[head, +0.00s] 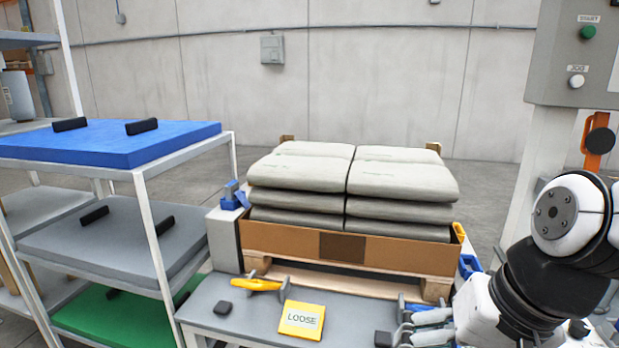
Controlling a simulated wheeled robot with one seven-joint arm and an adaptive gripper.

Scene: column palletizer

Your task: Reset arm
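My arm (560,245) is folded at the right edge of the head view, with a white round joint and a black link. It is beside the grey work table (240,315) and to the right of the pallet.
Grey sacks (400,180) are stacked in a brown tray (290,243) on a wooden pallet (310,275). A yellow LOOSE card (301,320) and a yellow-handled clamp (256,284) lie on the table. A shelf rack (148,215) stands left; a control box (570,55) is upper right.

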